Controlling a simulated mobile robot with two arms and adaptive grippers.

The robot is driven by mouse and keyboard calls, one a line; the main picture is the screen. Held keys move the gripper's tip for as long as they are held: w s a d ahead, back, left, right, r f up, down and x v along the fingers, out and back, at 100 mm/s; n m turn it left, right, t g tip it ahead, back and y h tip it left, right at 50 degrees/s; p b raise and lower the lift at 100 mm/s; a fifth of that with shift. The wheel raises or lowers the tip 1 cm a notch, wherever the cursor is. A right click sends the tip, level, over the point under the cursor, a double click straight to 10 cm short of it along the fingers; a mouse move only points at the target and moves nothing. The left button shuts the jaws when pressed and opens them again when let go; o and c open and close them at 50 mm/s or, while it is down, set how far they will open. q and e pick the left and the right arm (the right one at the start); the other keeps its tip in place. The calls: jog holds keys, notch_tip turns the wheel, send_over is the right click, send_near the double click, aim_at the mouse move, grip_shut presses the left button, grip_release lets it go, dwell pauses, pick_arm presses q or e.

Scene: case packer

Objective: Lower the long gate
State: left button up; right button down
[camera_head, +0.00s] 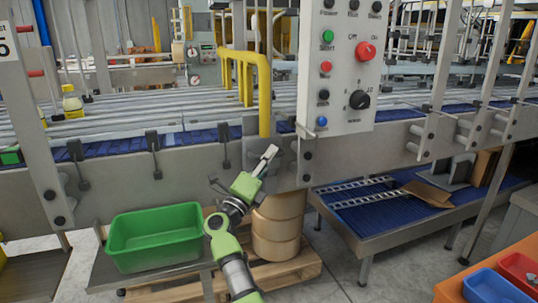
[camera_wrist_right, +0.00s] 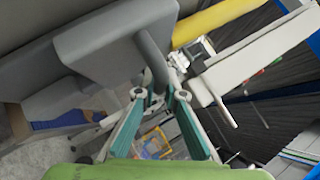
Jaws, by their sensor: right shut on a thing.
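My right gripper (camera_head: 269,152) is at the front of the conveyor frame, just below the yellow post. In the right wrist view my right gripper (camera_wrist_right: 160,97) has its two teal fingers on either side of the lower end of a curved grey rod (camera_wrist_right: 153,62), and is shut on it. The rod joins a grey block (camera_wrist_right: 115,40). I cannot tell for certain which part is the long gate, or whether this rod belongs to it. My left gripper is not in view.
The yellow post (camera_head: 264,95) stands behind. A green bin (camera_head: 155,236) is lower left, round stacked brown items (camera_head: 277,225) below, and a blue lower conveyor (camera_head: 375,215) at right.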

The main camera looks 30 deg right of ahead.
notch_tip(320, 180, down, 3)
jog(key=shift+d+r+b, duration=0.1)
jog(key=shift+r+b, duration=0.05)
jog(key=shift+b, duration=0.5)
jog(key=c, duration=2.1)
grip_release()
jog(key=shift+d, duration=0.15)
